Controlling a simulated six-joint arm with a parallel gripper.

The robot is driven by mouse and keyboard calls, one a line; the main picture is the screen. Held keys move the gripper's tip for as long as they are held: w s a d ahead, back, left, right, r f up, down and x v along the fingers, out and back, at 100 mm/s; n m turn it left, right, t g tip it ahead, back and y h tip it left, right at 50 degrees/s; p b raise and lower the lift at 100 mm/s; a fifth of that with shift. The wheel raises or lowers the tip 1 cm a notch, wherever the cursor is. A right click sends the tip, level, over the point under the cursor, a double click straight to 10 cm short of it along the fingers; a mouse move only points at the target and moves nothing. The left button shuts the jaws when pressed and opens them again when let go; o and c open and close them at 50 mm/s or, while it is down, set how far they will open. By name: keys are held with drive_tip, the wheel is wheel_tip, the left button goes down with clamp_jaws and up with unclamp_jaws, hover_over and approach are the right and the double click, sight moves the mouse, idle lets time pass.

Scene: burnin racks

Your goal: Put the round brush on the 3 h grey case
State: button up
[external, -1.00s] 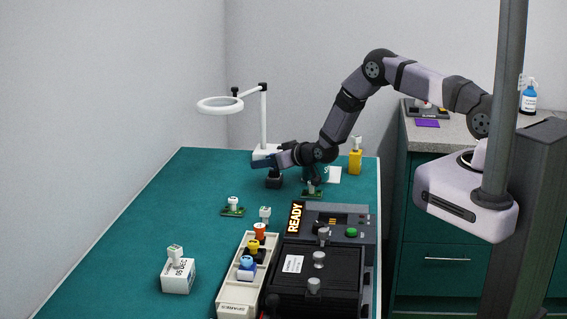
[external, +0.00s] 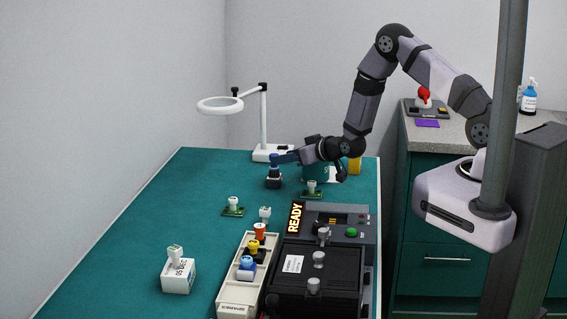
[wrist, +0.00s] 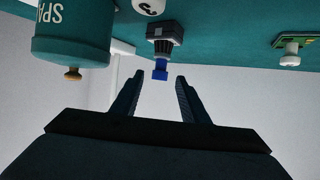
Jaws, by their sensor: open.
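What looks like the round brush (external: 274,160), with a blue handle and dark ribbed lower part, stands upright on a small dark grey block (external: 273,183). In the wrist view, which is upside down, the fingers are open and empty. The brush's blue handle (wrist: 160,70) shows between and just beyond the fingertips, with a gap to either finger. The dark block (wrist: 172,30) shows above it.
A teal canister (wrist: 72,40) with a brown knob is close beside my gripper. A board with a white knob (wrist: 290,58) lies on the other side. The magnifier lamp (external: 264,120) stands behind. A dark READY machine (external: 320,262) and parts tray (external: 238,292) fill the front right.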

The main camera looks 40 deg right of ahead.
drive_tip(key=shift+v, duration=1.15)
drive_tip(key=s+d+r+g, duration=0.1)
drive_tip(key=s+d+g, duration=0.2)
drive_tip(key=s, duration=0.8)
drive_tip(key=s+d+r+m+g+h, duration=0.1)
drive_tip(key=s+d+g, duration=0.3)
drive_tip(key=s, duration=0.8)
drive_tip(key=s+d+r+g+h, duration=0.1)
drive_tip(key=s+d+r+g, duration=0.2)
drive_tip(key=s+g, duration=0.3)
drive_tip(key=s+d, duration=0.1)
drive_tip(key=s, duration=0.4)
drive_tip(key=shift+s+r+m, duration=0.25)
drive_tip(key=shift+s+m, duration=0.15)
